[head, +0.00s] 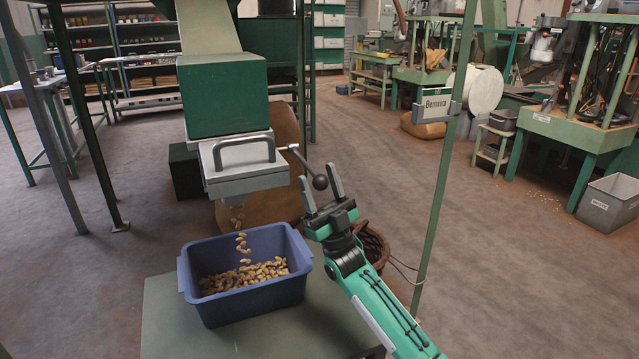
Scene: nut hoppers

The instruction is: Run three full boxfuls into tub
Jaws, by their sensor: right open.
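A blue tub (247,305) stands on a green-grey table (170,325) and holds a layer of nuts (262,277). More nuts (241,242) are falling into it from above. A lever with a dark ball knob (320,182) sticks out from the right side of the metal box. My right gripper (322,190) is open, with its two fingers pointing up around or beside the knob; I cannot tell whether they touch it. My left gripper is not in view.
A green post (446,160) with a "Benvira" sign (437,104) stands to the right of my right arm. A wicker basket (373,245) is behind the arm, and a brown sack (277,195) is behind the hopper. The floor to the right is largely clear.

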